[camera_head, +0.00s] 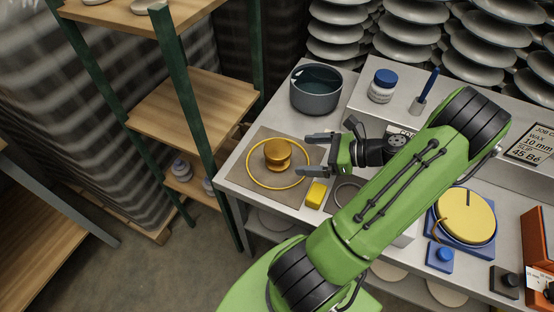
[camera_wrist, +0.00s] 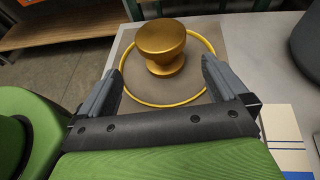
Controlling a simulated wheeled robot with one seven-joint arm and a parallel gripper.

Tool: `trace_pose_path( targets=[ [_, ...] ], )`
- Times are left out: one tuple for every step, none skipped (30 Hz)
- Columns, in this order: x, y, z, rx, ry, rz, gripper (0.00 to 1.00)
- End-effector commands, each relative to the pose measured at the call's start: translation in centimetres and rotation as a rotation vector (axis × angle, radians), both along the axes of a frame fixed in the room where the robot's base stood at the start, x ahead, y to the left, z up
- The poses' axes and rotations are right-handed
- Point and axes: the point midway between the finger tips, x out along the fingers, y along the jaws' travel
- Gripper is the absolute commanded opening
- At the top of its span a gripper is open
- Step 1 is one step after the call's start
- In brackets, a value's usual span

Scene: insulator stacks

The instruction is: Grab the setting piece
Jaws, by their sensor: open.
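The setting piece looks to be the golden-brown spool-shaped piece (camera_head: 278,153), upright inside a yellow ring (camera_head: 250,176) on a brown mat (camera_head: 243,196) at the table's left end. In the wrist view the piece (camera_wrist: 161,45) stands ahead of my gripper, between the lines of its fingers. My gripper (camera_head: 306,154) is open and empty, to the right of the piece, with its fingers pointing left toward it. In the wrist view my gripper (camera_wrist: 158,82) shows two grey fingers wide apart, their tips reaching over the ring's near part. No contact with the piece is visible.
A dark grey pot (camera_head: 316,92) stands behind the mat. A yellow block (camera_head: 316,194) lies in front of my gripper. A blue-lidded jar (camera_head: 382,86) stands at the back. A wooden shelf (camera_head: 180,105) with green posts rises left of the table.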

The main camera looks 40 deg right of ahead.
Motion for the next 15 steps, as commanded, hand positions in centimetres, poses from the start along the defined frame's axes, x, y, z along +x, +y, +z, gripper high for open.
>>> trace_pose_path(
  targets=[
    [1.1, 0.7, -0.9, 0.001, -0.001, 0.005, 1.0],
    [1.6, 1.0, -1.2, 0.001, 0.0, 0.005, 1.0],
    [2.3, 1.3, -1.5, 0.0, 0.0, 0.005, 1.0],
    [2.7, 1.5, -1.6, 0.0, 0.0, 0.003, 1.0],
    [3.0, 1.7, -1.8, 0.0, 0.001, 0.004, 1.0],
    [3.4, 1.9, -1.9, -0.001, 0.002, 0.002, 1.0],
    [3.6, 2.0, -1.9, -0.002, 0.001, 0.003, 1.0],
    [3.9, 2.1, -2.1, -0.001, 0.001, 0.004, 1.0],
    [4.4, 2.4, -2.3, -0.002, 0.0, 0.004, 1.0],
    [4.8, 2.6, -2.6, -0.002, 0.0, 0.005, 1.0],
    [5.3, 2.8, -2.8, -0.003, 0.0, 0.007, 1.0],
    [6.0, 3.1, -3.2, -0.003, 0.0, 0.007, 1.0],
    [6.5, 3.4, -3.4, -0.003, 0.0, 0.007, 1.0],
    [7.0, 3.6, -3.5, -0.003, 0.001, 0.006, 1.0],
    [7.4, 3.8, -3.7, -0.002, 0.0, 0.005, 1.0]
  ],
)
